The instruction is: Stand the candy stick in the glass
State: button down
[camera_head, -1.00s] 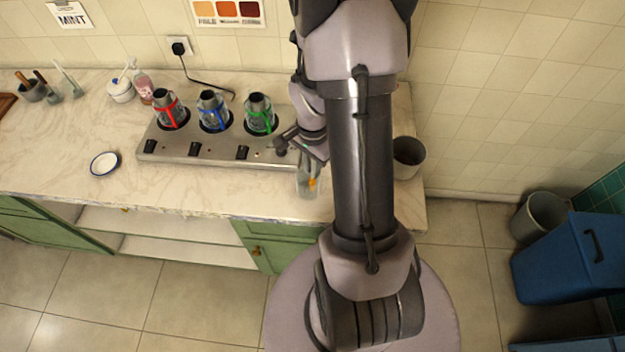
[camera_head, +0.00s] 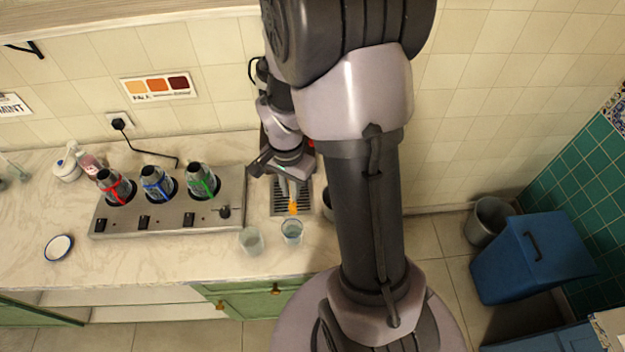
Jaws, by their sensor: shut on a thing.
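My gripper (camera_head: 291,186) points down over the right part of the counter, shut on the candy stick. The stick's orange candy end (camera_head: 293,208) hangs below the jaws; its thin shaft is hard to make out. A clear glass (camera_head: 292,231) stands upright on the counter just below the candy in the picture. A second clear glass (camera_head: 251,240) stands to its left. The candy appears above or behind the right glass's rim; I cannot tell its exact height or whether it touches.
A steel warmer (camera_head: 168,207) with several pots with coloured bands stands left of my gripper. A dark drip grate (camera_head: 277,205) lies behind the right glass. A white blue-rimmed saucer (camera_head: 59,248) sits at left. The counter between saucer and glasses is clear.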

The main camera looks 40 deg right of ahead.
jog(key=shift+s+d, duration=0.15)
notch_tip(320, 180, down, 13)
jog(key=a+b, duration=0.1)
jog(key=b, duration=1)
jog(key=shift+w+a+r, duration=0.2)
jog(key=shift+w, duration=0.15)
jog(key=c, duration=1.4)
grip_release()
notch_tip(320, 180, up, 18)
jog(key=p, duration=0.5)
jog(key=shift+f, duration=0.25)
